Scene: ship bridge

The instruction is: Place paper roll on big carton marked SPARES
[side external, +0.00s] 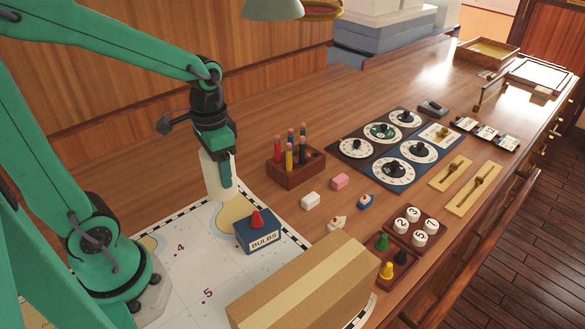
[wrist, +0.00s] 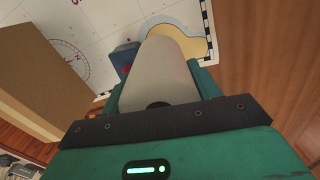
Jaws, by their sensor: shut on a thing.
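The white paper roll (side external: 213,176) is held upright in my gripper (side external: 226,170), which is shut on it. In the wrist view the roll (wrist: 160,72) fills the space between the fingers of my gripper (wrist: 160,88). The roll is over the chart's back edge; whether its bottom touches the surface I cannot tell. A big brown carton (side external: 305,284) with a pale tape strip stands at the front of the side view, right of the roll. It also shows at the left of the wrist view (wrist: 40,75). No SPARES marking is visible on it.
A small blue BULBS box (side external: 258,236) with a red pawn on top stands between roll and carton. A wooden pencil holder (side external: 295,168) is right of my gripper. Small blocks, a tray of numbered pieces (side external: 409,228) and dial panels (side external: 387,150) lie further right.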

